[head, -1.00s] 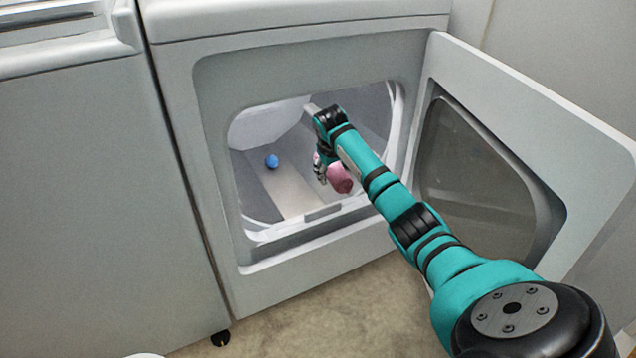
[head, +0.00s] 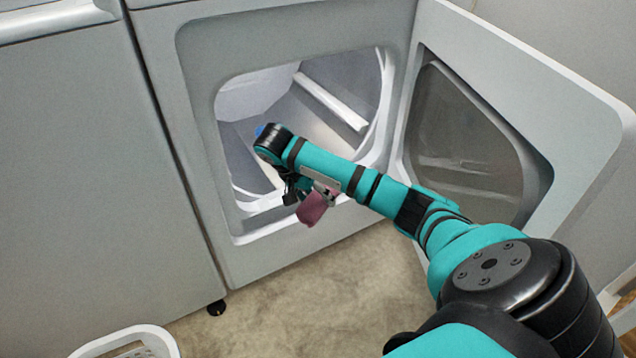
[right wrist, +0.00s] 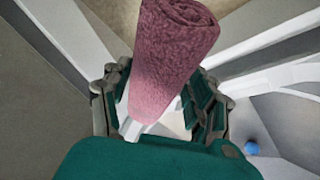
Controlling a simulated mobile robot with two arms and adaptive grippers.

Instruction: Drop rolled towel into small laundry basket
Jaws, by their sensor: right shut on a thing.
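The pink rolled towel (head: 314,207) is held by my right gripper (head: 306,193) just in front of the dryer opening. In the right wrist view the towel (right wrist: 170,58) stands between the teal fingers of my right gripper (right wrist: 160,100), which are shut on it. The small white laundry basket (head: 135,335) is on the floor at the bottom left of the head view; only part of its rim and slotted side shows. My left gripper is not in view.
The open dryer (head: 205,120) stands ahead, its door (head: 585,125) swung to the right. A blue ball-like item (right wrist: 251,148) lies inside the drum; my arm mostly hides it in the head view. Clear floor (head: 300,295) lies between dryer and basket.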

